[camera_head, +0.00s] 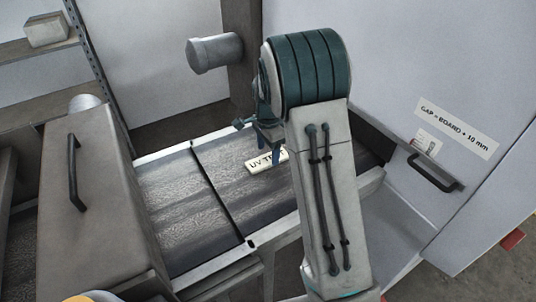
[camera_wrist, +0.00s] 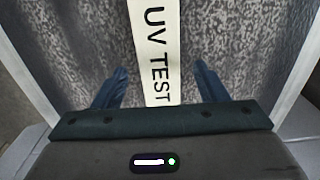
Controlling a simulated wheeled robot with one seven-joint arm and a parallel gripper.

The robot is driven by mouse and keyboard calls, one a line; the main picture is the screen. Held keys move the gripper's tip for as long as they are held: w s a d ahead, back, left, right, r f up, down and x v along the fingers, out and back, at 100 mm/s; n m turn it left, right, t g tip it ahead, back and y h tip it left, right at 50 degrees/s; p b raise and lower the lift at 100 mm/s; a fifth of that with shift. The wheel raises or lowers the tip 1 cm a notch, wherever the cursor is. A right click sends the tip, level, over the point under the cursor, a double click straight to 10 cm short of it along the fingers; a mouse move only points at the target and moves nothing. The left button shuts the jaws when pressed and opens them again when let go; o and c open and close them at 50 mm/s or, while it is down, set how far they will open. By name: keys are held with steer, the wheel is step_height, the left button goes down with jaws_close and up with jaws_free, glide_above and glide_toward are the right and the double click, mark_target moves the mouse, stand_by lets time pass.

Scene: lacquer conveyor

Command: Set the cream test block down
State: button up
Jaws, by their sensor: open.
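The cream test block (camera_head: 262,161), lettered "UV TEST", lies flat on the dark conveyor belt (camera_head: 175,200). In the wrist view the block (camera_wrist: 157,45) runs upright in the picture between my two fingers, with clear gaps on both sides. My gripper (camera_wrist: 158,85) is open and touches neither side of it. In the head view my gripper (camera_head: 262,145) is just above and partly over the block, and my arm hides the belt to the right of it.
A grey hood with a black handle (camera_head: 73,172) covers the belt's left end. A white panel labelled "GAP = BOARD + 10 mm" (camera_head: 457,130) with a black handle (camera_head: 434,174) stands at right. A grey cylinder (camera_head: 215,53) juts out behind. Bare belt lies left of the block.

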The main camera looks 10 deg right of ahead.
mark_target(268, 158)
step_height(268, 158, up, 9)
steer(key=s+r+n+t, duration=0.1)
steer(key=s+r+n, duration=0.25)
steer(key=s, duration=0.35)
steer(key=s+r+n+t, duration=0.1)
steer(key=s+r+n, duration=0.25)
steer(key=s, duration=0.45)
steer(key=s+f+n+t, duration=0.1)
steer(key=s+f+n, duration=0.2)
steer(key=s+n, duration=0.4)
steer(key=s, duration=0.6)
steer(key=shift+f+n, duration=0.3)
steer(key=shift+s, duration=0.1)
